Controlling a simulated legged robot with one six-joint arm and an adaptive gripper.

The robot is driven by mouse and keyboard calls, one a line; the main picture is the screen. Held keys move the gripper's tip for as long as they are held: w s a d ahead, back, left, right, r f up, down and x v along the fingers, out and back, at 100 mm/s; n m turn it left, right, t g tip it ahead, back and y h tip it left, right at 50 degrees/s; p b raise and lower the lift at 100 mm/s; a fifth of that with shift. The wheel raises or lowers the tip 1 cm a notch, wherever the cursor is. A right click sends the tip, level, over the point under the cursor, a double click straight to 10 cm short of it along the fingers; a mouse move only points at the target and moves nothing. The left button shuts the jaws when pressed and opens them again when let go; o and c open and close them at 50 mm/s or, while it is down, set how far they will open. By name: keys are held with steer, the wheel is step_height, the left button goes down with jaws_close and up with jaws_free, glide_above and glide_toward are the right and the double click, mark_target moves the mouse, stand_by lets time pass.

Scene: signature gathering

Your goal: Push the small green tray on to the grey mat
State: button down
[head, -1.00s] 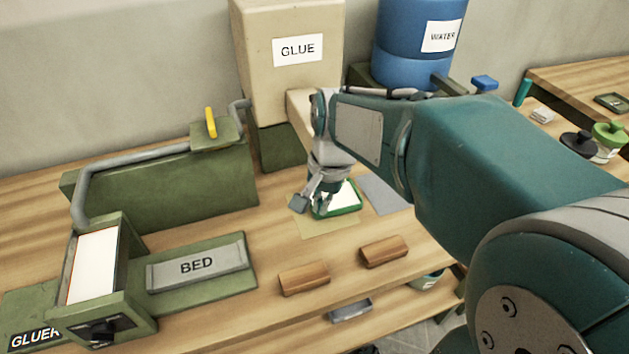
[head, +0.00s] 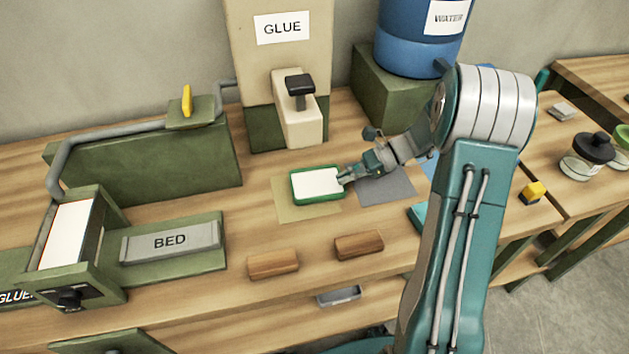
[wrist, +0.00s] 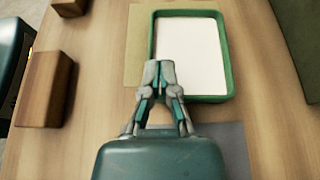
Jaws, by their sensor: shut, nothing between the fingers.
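The small green tray (head: 317,198) holds a white sheet or fill and sits mostly on a tan mat (head: 285,212), its right end reaching past that mat's edge. The grey mat (head: 392,190) lies just to the right, partly under my gripper. My gripper (head: 344,178) is shut and empty, low at the tray's right end. In the wrist view my closed fingertips (wrist: 158,72) are at the near left corner of the tray (wrist: 210,99); contact is hard to tell. The grey mat (wrist: 236,150) shows behind them, beneath my gripper.
Two wooden blocks (head: 272,264) (head: 359,245) lie in front of the mats. The glue dispenser (head: 297,110) stands behind the tray, with the water barrel's green stand (head: 385,95) to its right. Bare table separates the blocks from the tray.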

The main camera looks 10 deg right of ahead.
mark_target(368, 187)
steer(key=shift+w+d+f+m+t+y, duration=0.25)
steer(key=shift+d+f, duration=0.05)
steer(key=shift+d, duration=0.3)
steer(key=shift+w+d+f+m+t+y, duration=0.25)
steer(key=shift+d, duration=0.3)
steer(key=a, duration=1.2)
steer(key=shift+w+a+f, duration=0.1)
steer(key=shift+w+f, duration=0.25)
steer(key=shift+a+f, duration=0.35)
steer(key=shift+f, duration=0.05)
steer(key=d, duration=1.1)
steer(key=s+d, duration=0.1)
steer(key=d, duration=0.5)
steer(key=shift+d, duration=0.1)
